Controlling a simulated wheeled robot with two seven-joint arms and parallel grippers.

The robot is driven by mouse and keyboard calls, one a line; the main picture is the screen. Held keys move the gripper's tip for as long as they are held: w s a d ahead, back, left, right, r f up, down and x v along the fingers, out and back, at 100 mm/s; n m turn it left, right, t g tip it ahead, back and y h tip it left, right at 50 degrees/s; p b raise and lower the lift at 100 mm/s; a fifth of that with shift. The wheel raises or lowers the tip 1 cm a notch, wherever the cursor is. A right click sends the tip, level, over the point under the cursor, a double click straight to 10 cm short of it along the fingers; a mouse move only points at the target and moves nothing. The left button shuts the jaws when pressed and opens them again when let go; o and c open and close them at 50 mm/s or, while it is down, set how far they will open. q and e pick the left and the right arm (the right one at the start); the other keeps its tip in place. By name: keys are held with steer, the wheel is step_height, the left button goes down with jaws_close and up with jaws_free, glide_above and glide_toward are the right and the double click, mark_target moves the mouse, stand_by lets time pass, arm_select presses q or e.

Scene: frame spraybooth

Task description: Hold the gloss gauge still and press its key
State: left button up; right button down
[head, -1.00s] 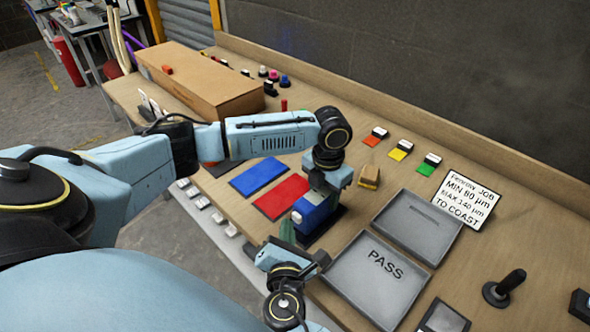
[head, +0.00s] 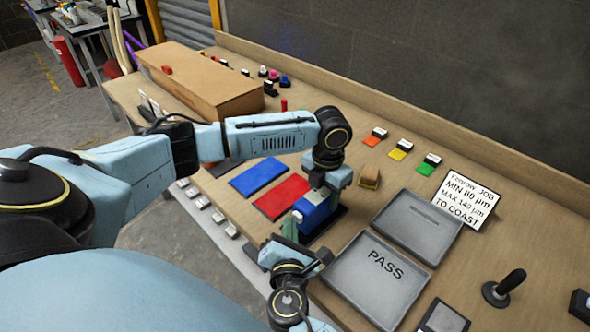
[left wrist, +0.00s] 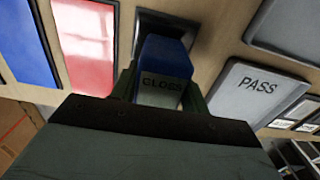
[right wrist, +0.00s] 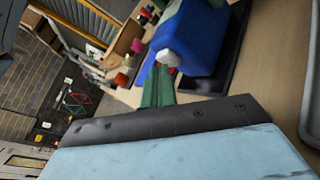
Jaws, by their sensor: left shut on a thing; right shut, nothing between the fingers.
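The gloss gauge is a blue block (head: 318,212) on a dark pad (head: 330,228), with a grey face lettered GLOSS in the left wrist view (left wrist: 160,88). My left gripper (head: 318,190) comes from above and is shut on the gauge, one finger on each side. My right gripper (head: 290,228) is shut and empty at the gauge's near side. In the right wrist view its green fingertips (right wrist: 160,85) are close to a white key (right wrist: 167,58) on the blue body. I cannot tell whether they touch it.
A red panel (head: 280,197) and a blue panel (head: 258,176) lie left of the gauge. A grey PASS tray (head: 350,290) and another grey tray (head: 410,228) lie to the right. A yellow-brown block (head: 369,177) sits behind the gauge. A job sign (head: 466,200) stands farther right.

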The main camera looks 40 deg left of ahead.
arm_select(q)
steer(key=shift+s+f, duration=0.1)
steer(key=shift+f, duration=0.1)
arm_select(e)
steer(key=shift+w, duration=0.35)
steer(key=shift+s, duration=1)
steer(key=shift+s+a, duration=0.2)
steer(key=shift+s, duration=2.3)
arm_select(q)
steer(key=o, duration=1.3)
steer(key=shift+c, duration=0.2)
steer(key=shift+r, duration=0.15)
